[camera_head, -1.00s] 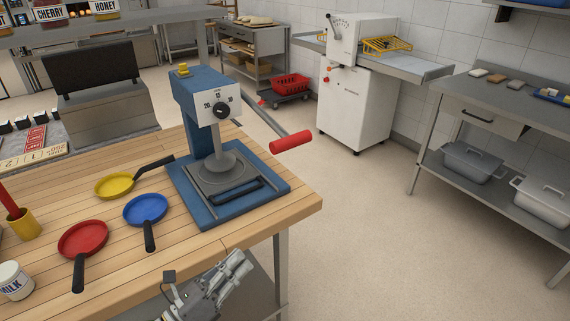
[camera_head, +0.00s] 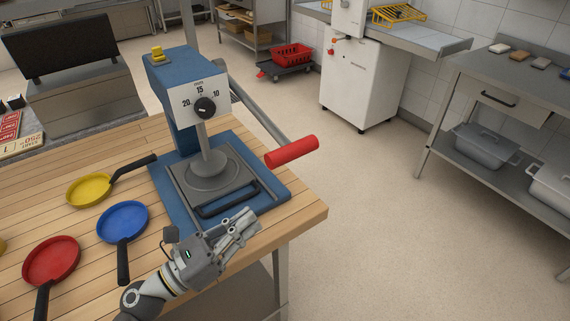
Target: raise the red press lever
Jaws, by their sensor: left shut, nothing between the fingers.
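The blue press (camera_head: 182,105) stands on the wooden table, with a timer dial on its white front and a round plate on its column over a square grey bed. Its lever ends in a red handle (camera_head: 292,151) that sticks out to the right past the table's edge. The lever bar slopes down from behind the press head to the handle. My left gripper (camera_head: 245,223) is shut and empty, over the table's front edge, below and left of the red handle and apart from it. My right gripper is not in view.
Yellow (camera_head: 89,190), blue (camera_head: 123,222) and red (camera_head: 51,261) pans lie left of the press. A black-handled bar (camera_head: 227,199) crosses the press front. Open floor (camera_head: 400,230) lies to the right, before a steel table (camera_head: 500,75).

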